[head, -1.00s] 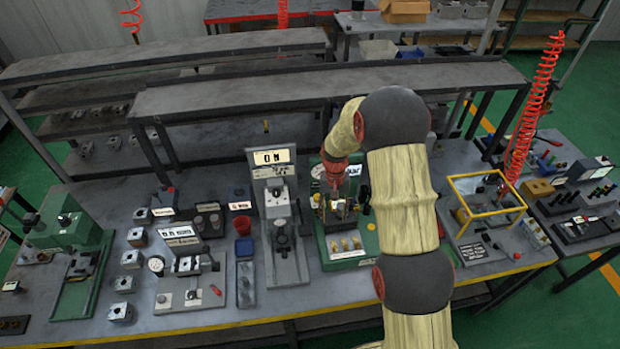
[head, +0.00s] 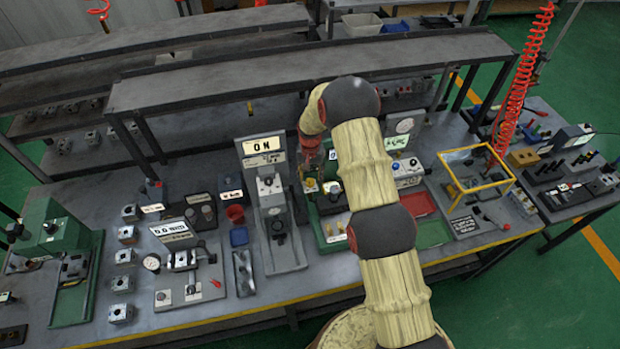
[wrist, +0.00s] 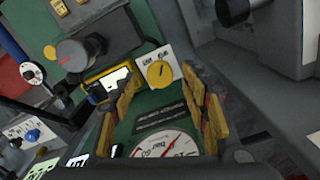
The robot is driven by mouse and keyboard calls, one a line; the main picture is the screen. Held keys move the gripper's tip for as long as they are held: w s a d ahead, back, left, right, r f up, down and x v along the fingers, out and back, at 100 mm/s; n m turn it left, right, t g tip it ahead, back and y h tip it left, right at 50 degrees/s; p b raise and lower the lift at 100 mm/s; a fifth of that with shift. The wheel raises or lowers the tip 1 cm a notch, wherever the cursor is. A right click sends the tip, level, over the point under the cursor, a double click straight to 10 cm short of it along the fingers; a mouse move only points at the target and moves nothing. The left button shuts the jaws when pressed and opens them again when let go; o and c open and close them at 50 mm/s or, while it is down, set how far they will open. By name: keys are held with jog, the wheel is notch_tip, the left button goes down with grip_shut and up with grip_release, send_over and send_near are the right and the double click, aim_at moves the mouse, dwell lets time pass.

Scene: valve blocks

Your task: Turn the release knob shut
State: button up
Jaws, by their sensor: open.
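A yellow round knob (wrist: 160,74) sits on a white label plate on a green panel in the wrist view; I take it for the release knob. Its label is too small to read surely. My gripper (wrist: 160,92) is open, with a yellow-padded finger on each side of the view and the knob showing beyond and between the tips. No contact with the knob shows. In the head view my gripper (head: 321,187) is over the green valve station (head: 330,245), and my arm hides part of that station.
A round dial gauge (wrist: 165,146) lies low between the fingers. A dark cylinder with a red mark (wrist: 80,50) stands left of the knob. The grey press with the ON sign (head: 262,145) stands just left of the station; a yellow frame (head: 475,175) stands to the right.

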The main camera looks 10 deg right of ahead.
jog(key=shift+w+f, duration=0.1)
jog(key=shift+f, duration=0.7)
jog(key=c, duration=0.3)
jog(key=c, duration=0.8)
jog(key=shift+c, duration=0.2)
